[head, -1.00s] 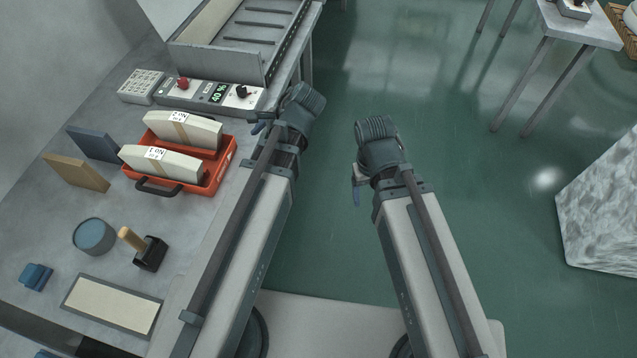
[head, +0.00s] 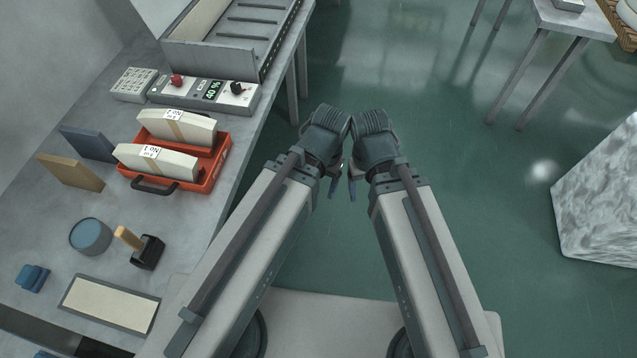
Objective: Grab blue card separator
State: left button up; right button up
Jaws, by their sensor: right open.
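The blue card separator (head: 87,143) stands upright on the grey table at the left, behind a tan card separator (head: 70,172) and left of the orange tray. My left gripper (head: 333,182) hangs over the green floor, right of the table's edge, well apart from the separator; its opening cannot be made out. My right gripper (head: 352,186) is close beside it, open, with nothing seen in it. The fingers of both are small and partly hidden by the wrists.
An orange tray (head: 217,167) holds two paper-banded white stacks (head: 155,161). A blue round tin (head: 90,236), a wooden-handled stamp (head: 146,250), a pad (head: 110,304) and a small blue item (head: 32,278) lie nearer. A control box (head: 205,93) and a conveyor-like machine (head: 235,38) stand behind.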

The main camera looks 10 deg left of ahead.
aim_at(93, 145)
jog(key=k, duration=0.4)
jog(key=k+u, duration=0.25)
jog(key=u, duration=1.55)
jog(key=l, duration=0.7)
jog(key=i+l+z, duration=0.1)
jog(key=l+z, duration=0.2)
jog(key=i+l+z, duration=0.1)
jog(key=l+z, duration=0.2)
